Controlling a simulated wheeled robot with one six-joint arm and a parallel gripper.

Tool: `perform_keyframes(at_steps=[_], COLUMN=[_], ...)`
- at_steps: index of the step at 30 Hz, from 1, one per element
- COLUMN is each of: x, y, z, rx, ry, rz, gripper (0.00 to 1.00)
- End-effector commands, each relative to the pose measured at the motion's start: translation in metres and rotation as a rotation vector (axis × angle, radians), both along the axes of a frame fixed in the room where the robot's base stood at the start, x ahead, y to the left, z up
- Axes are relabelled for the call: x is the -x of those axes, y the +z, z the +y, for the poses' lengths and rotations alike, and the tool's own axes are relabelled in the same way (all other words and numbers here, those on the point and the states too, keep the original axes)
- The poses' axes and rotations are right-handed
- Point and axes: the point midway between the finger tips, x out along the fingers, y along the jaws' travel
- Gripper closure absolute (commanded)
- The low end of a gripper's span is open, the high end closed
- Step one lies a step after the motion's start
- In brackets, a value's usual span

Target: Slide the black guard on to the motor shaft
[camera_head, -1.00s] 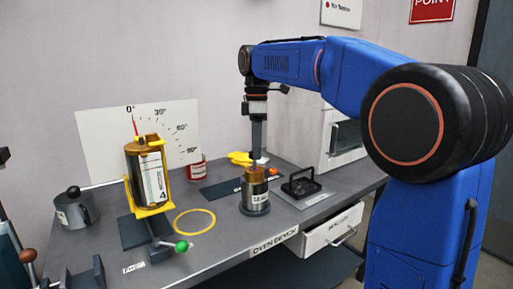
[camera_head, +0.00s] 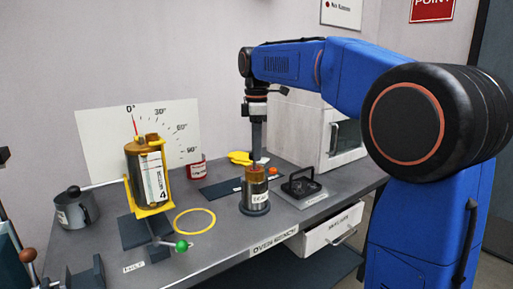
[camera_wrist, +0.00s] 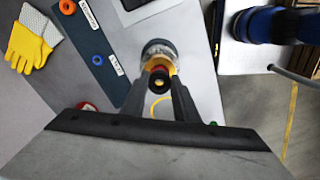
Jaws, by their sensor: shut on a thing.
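My gripper (camera_wrist: 159,80) points down over an upright metal canister with an amber upper part (camera_head: 255,192), which looks like the motor. In the wrist view the fingers are close together around a small black round piece (camera_wrist: 160,82), probably the black guard. Red and yellow parts show just beyond it, over the canister top (camera_wrist: 158,48). In the head view my gripper's tips (camera_head: 257,162) are at the canister's top, and the black piece cannot be made out. The shaft is hidden, so I cannot tell whether the piece is around it.
A dark mat (camera_wrist: 92,55) holds an orange ring (camera_wrist: 67,7) and a blue ring (camera_wrist: 97,60). Yellow gloves (camera_wrist: 28,47) lie beside it. A tray with a black frame (camera_head: 300,186) stands right of the canister.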

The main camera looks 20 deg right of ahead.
Motion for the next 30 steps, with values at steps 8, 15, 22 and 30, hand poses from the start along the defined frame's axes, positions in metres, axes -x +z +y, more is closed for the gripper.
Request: perform_keyframes(at_steps=[8, 15, 22, 30], x=[0.000, 0.000, 0.000, 0.000], y=[-0.005, -0.010, -0.015, -0.020], z=[0.000, 0.000, 0.000, 0.000], rx=[0.000, 0.000, 0.000, 0.000], ry=[0.000, 0.000, 0.000, 0.000], rz=[0.000, 0.001, 0.000, 0.000], gripper=[0.93, 0.93, 0.93, 0.93])
